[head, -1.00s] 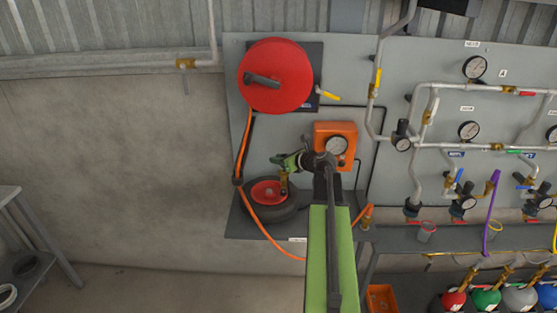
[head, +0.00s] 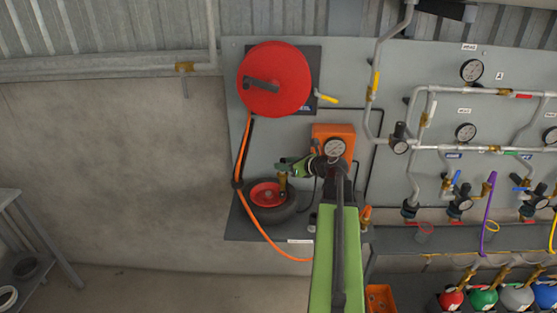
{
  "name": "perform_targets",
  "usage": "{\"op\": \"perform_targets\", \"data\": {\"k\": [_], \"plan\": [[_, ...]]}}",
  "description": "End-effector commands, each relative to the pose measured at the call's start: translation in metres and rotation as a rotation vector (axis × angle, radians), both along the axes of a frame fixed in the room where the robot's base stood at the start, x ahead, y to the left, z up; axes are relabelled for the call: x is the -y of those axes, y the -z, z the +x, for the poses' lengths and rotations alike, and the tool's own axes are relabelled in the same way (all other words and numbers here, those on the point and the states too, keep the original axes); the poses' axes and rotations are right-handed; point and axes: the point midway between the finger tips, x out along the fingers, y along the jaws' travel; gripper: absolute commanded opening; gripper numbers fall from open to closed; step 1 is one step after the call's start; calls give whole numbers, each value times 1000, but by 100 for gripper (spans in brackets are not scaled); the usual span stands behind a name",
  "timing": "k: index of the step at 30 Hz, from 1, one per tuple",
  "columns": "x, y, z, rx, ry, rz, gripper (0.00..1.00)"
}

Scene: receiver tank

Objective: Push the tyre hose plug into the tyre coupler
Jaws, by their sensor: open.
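The tyre (head: 288,213) with its red hub (head: 262,191) lies on the shelf below the hose reel. A brass fitting (head: 283,184), which looks like the tyre coupler, stands upright at the hub. My gripper (head: 281,167) is open, at the top of this fitting; I cannot tell whether it touches. The orange tyre hose (head: 264,233) hangs from the red reel (head: 275,80), passes in front of the tyre and loops right behind my arm. An orange and brass end (head: 366,213) shows right of my arm. I cannot tell whether it is the hose plug.
An orange gauge box (head: 322,130) is on the panel behind my arm. A yellow-handled valve (head: 328,98) sits beside the reel. Pipes and gauges (head: 472,71) fill the right. A purple hose (head: 488,215) hangs there. The bare wall (head: 110,160) at left is clear.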

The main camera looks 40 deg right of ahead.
Motion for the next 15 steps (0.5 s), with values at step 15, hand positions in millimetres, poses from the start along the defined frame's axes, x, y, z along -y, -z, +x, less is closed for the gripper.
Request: {"op": "perform_targets", "data": {"k": [15], "plan": [[9,-47,-107,-1,1,0,46]]}}
